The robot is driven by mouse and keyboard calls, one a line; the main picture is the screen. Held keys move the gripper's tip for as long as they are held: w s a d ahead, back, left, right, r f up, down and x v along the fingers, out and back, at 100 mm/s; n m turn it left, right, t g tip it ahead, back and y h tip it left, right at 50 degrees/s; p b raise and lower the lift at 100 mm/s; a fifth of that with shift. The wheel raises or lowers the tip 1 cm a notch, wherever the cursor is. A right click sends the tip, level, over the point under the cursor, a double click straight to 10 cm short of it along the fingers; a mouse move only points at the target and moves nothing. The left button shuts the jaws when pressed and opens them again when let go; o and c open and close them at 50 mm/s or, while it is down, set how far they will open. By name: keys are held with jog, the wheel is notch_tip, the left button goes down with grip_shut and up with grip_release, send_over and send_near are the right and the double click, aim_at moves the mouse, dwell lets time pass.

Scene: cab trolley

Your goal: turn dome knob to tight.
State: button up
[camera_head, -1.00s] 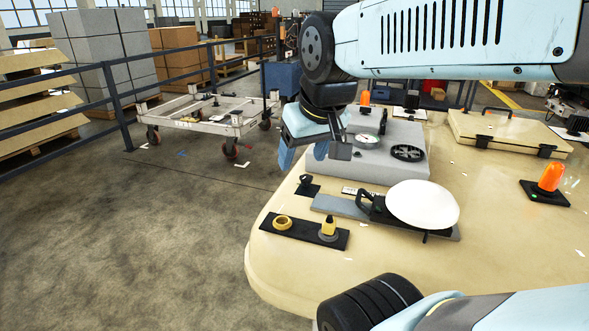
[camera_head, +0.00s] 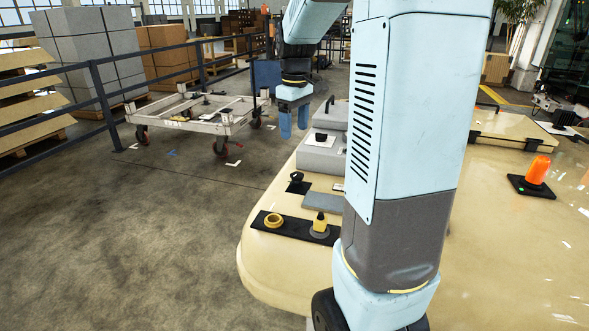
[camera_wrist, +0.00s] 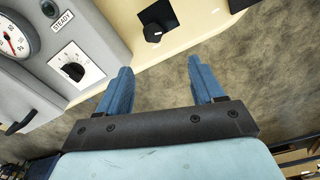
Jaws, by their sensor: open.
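My gripper (camera_head: 293,128) is open and empty, its blue fingers pointing down beside the left side of the grey console. In the wrist view the fingers of my gripper (camera_wrist: 160,68) stand apart with bare floor between them. A black knob (camera_head: 296,178) sits on a small black plate on the cream surface; it also shows in the wrist view (camera_wrist: 153,33), beyond the fingertips. Another black knob (camera_wrist: 73,71) sits on a white scale on the console, left of the fingers. I cannot tell which is the dome knob. The white dome is hidden behind my arm.
The grey console (camera_head: 318,158) has a gauge (camera_wrist: 14,40) and a "STEADY" label (camera_wrist: 62,21). A black strip (camera_head: 296,229) holds a yellow ring (camera_head: 273,220) and a yellow-topped piece (camera_head: 320,221). An orange beacon (camera_head: 537,170) stands right. A trolley (camera_head: 195,115) stands behind on open floor.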

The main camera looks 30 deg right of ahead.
aim_at(296, 173)
jog(key=f, duration=0.5)
jog(key=w+f, duration=0.1)
jog(key=f, duration=0.4)
jog(key=d+f, duration=0.1)
jog(key=f, duration=0.4)
jog(key=shift+w+d, duration=0.1)
jog(key=shift+w, duration=0.1)
jog(key=shift+r, duration=0.1)
jog(key=c, duration=1.1)
jog(key=shift+o, duration=0.2)
jog(key=shift+d, duration=0.15)
